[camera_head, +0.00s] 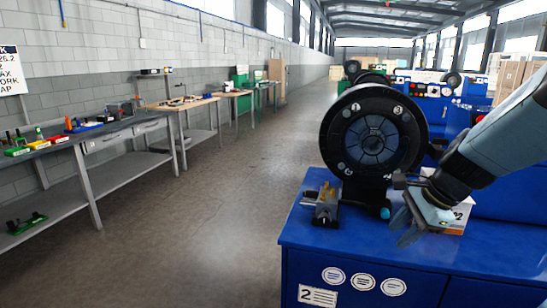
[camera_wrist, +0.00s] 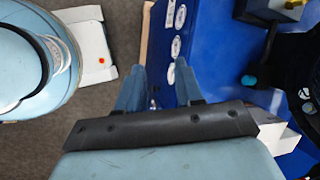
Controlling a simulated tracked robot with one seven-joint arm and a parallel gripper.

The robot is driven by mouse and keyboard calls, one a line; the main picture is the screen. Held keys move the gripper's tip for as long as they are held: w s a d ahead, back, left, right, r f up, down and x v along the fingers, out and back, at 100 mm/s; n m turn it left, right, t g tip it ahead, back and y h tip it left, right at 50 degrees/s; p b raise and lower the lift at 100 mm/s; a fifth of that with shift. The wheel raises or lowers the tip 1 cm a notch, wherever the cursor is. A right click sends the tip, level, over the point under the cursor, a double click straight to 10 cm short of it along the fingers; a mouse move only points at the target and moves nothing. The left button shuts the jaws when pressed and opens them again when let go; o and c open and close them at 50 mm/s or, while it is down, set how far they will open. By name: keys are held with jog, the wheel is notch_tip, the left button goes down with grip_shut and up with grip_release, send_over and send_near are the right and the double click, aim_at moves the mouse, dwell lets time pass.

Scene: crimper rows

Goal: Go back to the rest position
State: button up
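My gripper (camera_head: 410,232) hangs at the end of my arm, beside the black reel machine and over the right part of the blue cabinet top (camera_head: 470,262) in the head view. The gripper holds nothing that I can see. My arm reaches in from the right side of the head view.
A crimper with a large black reel (camera_head: 345,128) stands on the cabinet. A small metal fixture with yellow parts (camera_head: 325,205) sits before it. A white box (camera_head: 458,218) is close behind my gripper. Workbenches (camera_head: 110,133) line the left wall. The aisle floor (camera_head: 200,225) is clear.

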jog(key=s+a+r+n+t+h, duration=0.1)
jog(key=s+a+r+n, duration=0.1)
jog(key=r+n, duration=0.3)
jog(key=s+a+r+n+t+h, duration=0.1)
jog(key=s+r+n, duration=0.3)
jog(key=n, duration=0.8)
jog(key=shift+s+a+r+h, duration=0.4)
jog(key=shift+s+a+h, duration=0.3)
jog(key=shift+s+a, duration=0.15)
dwell(0.5)
